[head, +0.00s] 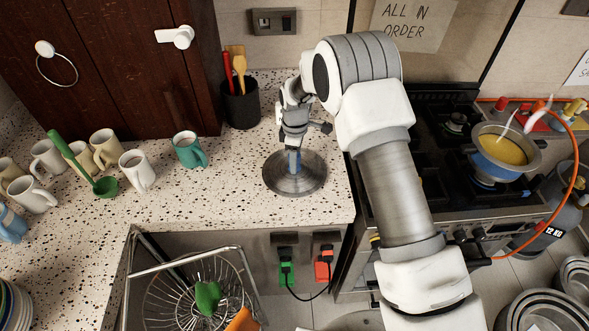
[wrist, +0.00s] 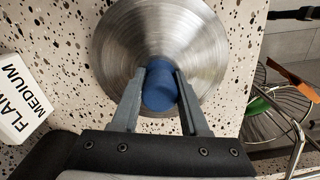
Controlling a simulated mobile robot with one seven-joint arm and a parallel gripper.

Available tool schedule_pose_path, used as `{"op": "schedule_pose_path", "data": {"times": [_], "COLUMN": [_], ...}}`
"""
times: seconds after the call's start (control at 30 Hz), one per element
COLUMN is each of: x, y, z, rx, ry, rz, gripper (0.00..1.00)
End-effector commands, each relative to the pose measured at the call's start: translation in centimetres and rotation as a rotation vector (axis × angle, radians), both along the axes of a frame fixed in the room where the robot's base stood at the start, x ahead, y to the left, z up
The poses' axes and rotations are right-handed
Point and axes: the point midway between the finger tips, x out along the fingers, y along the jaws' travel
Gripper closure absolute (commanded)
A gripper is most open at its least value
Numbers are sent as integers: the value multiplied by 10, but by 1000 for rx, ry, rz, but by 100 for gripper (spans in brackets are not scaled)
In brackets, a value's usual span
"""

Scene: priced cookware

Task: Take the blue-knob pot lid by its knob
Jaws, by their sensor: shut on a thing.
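The pot lid (head: 308,185) is a round brushed-metal disc on the speckled counter, to the left of the stove. Its blue knob (wrist: 160,86) stands up at the centre, between my fingers in the wrist view. My gripper (head: 293,155) points down over the lid in the head view. It also shows in the wrist view (wrist: 161,84), with its two grey fingers shut on the knob, one on each side. The lid (wrist: 205,40) looks flat in both views. I cannot tell whether it touches the counter.
A dark utensil holder (head: 241,105) stands behind and left of the lid. A teal mug (head: 188,150) and several pale mugs stand farther left. A wire basket (head: 197,290) is below the counter's front edge. A pot of yellow liquid (head: 502,155) sits on the stove at right.

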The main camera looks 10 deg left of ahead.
Motion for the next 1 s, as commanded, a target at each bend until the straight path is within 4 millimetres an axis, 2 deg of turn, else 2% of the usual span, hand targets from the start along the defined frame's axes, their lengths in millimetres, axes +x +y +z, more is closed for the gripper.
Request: {"op": "schedule_pose_path", "data": {"times": [0.47, 0.63, 0.77, 1.0], "x": [1, 1, 1, -11], "y": [0, 0, 0, -51], "z": [4, 19, 43, 71], "rx": [1, 2, 3, 1], "ry": [-1, -4, -5, -2], "rz": [0, 0, -1, -5], "gripper": [100, 100, 100, 100]}}
